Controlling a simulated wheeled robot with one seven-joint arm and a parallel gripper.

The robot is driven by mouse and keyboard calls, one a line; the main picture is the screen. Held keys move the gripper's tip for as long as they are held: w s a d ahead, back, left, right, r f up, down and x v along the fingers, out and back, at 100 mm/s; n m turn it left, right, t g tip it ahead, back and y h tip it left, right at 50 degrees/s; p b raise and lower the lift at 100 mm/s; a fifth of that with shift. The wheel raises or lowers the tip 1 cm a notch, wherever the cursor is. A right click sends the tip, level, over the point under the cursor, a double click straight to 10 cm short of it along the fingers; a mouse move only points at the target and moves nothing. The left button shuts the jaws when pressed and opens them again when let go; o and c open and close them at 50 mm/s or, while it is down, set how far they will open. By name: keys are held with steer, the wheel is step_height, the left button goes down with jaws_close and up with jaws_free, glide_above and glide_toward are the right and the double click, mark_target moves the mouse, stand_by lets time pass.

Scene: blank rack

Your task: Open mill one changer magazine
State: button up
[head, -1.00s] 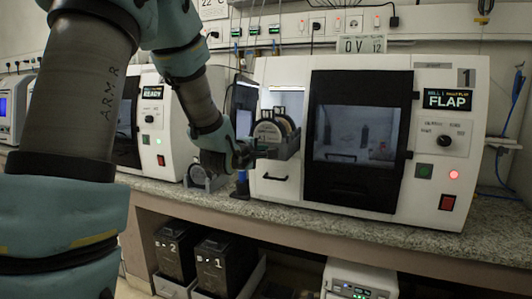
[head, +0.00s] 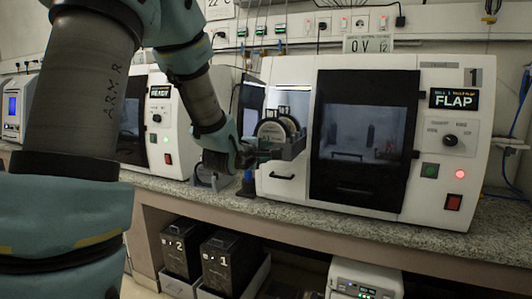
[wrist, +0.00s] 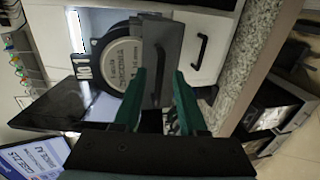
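Mill one (head: 465,190) is the white machine with a "1" plate and a screen reading FLAP. Its changer magazine (head: 290,148) is a grey holder of round discs, standing out at the mill's left bay. My gripper (head: 252,155) is at the magazine's left end. In the wrist view my gripper's teal fingers (wrist: 160,90) lie either side of the magazine's grey end plate (wrist: 162,45), seemingly against its edges. A disc (wrist: 122,65) shows left of the plate. The exact contact is partly hidden.
A dark flap (head: 251,105) stands open left of the bay. A drawer handle (head: 282,176) is below the magazine. A second mill (head: 165,115) stands to the left. The granite bench edge (head: 350,222) runs in front, with dark bins (head: 222,262) beneath.

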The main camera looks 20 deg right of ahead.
steer(key=b+v, duration=0.1)
steer(key=v, duration=0.9)
steer(key=shift+s+a, duration=0.25)
steer(key=shift+a, duration=0.05)
steer(key=shift+r, duration=0.1)
steer(key=a+f+m+g+y+p, duration=0.1)
steer(key=a+f+m+g+y, duration=0.25)
steer(key=a+f+y, duration=0.65)
steer(key=s+a+f+m+g+p, duration=0.2)
steer(key=s+a+f+m+g, duration=0.2)
steer(key=s+a+m+g, duration=0.3)
steer(key=s+a+m, duration=0.1)
steer(key=s+a, duration=0.3)
steer(key=s, duration=0.1)
steer(key=shift+a+f, duration=0.15)
steer(key=shift+a, duration=0.1)
